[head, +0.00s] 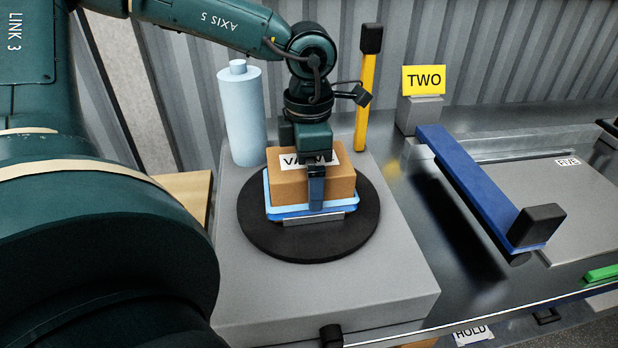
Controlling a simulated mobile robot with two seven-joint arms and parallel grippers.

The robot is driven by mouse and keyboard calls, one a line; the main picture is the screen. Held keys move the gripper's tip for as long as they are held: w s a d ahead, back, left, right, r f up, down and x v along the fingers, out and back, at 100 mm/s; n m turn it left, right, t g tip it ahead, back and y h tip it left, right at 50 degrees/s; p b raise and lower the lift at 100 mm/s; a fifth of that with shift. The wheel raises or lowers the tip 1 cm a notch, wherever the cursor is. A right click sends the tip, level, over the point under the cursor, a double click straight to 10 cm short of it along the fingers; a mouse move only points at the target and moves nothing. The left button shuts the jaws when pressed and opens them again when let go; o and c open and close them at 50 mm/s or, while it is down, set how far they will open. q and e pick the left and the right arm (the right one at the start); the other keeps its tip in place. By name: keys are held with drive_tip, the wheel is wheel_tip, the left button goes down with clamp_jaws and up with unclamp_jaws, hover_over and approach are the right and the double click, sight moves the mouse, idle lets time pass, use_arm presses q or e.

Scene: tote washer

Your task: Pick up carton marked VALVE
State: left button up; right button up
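The brown carton (285,187) has a white label on top, partly covered by my gripper; the letters "VA" show. It sits in a shallow blue tray (290,215) on a round black turntable (260,238). My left gripper (314,178) comes down over the carton from above. One finger stands in front of the carton's near face; the other is hidden behind the gripper body and the carton. I cannot tell whether the fingers press on the carton. My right gripper is not in view.
A pale blue bottle (241,115) stands behind the turntable at left, and a yellow post (366,95) behind it at right. A yellow "TWO" sign (424,80) stands on a grey block. A blue bar (475,185) with a black end block (537,225) lies at right.

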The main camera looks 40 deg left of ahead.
use_arm(q)
drive_tip(key=c, duration=1.2)
